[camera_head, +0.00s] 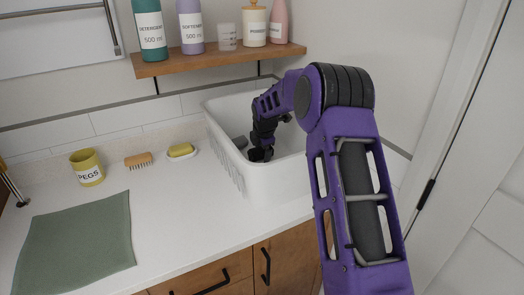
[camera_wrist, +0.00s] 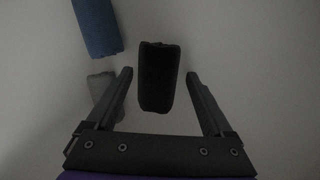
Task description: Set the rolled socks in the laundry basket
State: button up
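The white laundry basket (camera_head: 222,150) stands on the counter at the right, with slotted sides. My gripper (camera_head: 262,150) reaches down inside it, past the rim. In the wrist view my gripper (camera_wrist: 160,92) is open, with its two fingers apart. A dark, rounded bundle (camera_wrist: 160,75), which looks like the rolled socks, lies between and just beyond the fingertips. A gap shows on each side of it, so neither finger appears to touch it. In the head view the bundle cannot be told apart from the dark gripper.
A blue item (camera_wrist: 95,25) and a grey item (camera_wrist: 102,87) lie left of the bundle in the basket. The counter holds a yellow pegs cup (camera_head: 87,168), a brush (camera_head: 138,160), a soap dish (camera_head: 181,151) and a green cloth (camera_head: 75,243). A wooden shelf (camera_head: 215,58) with bottles hangs above.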

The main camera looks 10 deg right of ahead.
jog(key=shift+s+r, duration=0.2)
jog(key=shift+r, duration=0.35)
jog(key=v, duration=1.1)
jog(key=shift+s+a+r, duration=0.1)
